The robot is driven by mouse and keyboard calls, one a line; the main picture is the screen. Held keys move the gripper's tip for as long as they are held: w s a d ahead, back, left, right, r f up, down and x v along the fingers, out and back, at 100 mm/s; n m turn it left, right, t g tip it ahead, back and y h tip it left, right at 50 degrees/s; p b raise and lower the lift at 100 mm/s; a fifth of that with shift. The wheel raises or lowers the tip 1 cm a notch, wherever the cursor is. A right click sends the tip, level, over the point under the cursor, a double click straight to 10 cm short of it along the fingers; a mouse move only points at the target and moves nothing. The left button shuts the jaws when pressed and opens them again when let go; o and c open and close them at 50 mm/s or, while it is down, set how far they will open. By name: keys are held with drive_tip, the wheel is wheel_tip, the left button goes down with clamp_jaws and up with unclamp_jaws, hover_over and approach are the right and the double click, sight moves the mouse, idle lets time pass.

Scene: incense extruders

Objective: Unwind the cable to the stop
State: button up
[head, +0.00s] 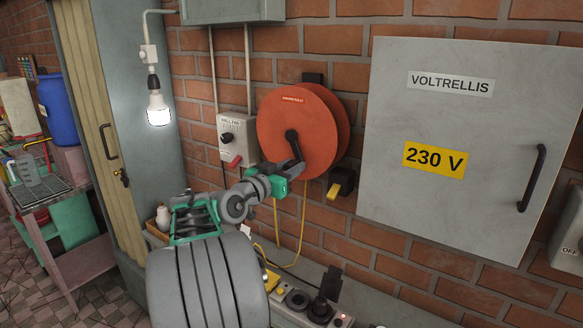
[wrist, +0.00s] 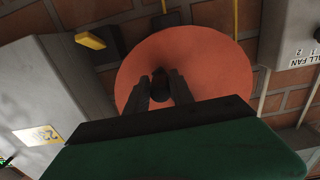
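The orange cable reel (head: 310,112) is mounted on the brick wall; its disc also fills the middle of the wrist view (wrist: 215,70). A black crank (head: 291,137) sits on its front face and slants down to the right. My gripper (head: 296,168) is at the crank's lower end. In the wrist view, its two dark fingers (wrist: 161,88) stand on either side of the dark crank handle (wrist: 160,78) and appear closed on it. The yellow cable (head: 303,222) hangs below the reel in a loop. A yellow lever (head: 334,191) on a black bracket is below right of the reel.
A grey 230 V cabinet (head: 450,200) is on the wall to the right. A grey switch box (head: 236,132) is close left of the reel. A lit bulb (head: 158,112) hangs further left. A socket strip (head: 295,318) with a black plug is below.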

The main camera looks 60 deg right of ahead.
clamp_jaws()
idle(1.0)
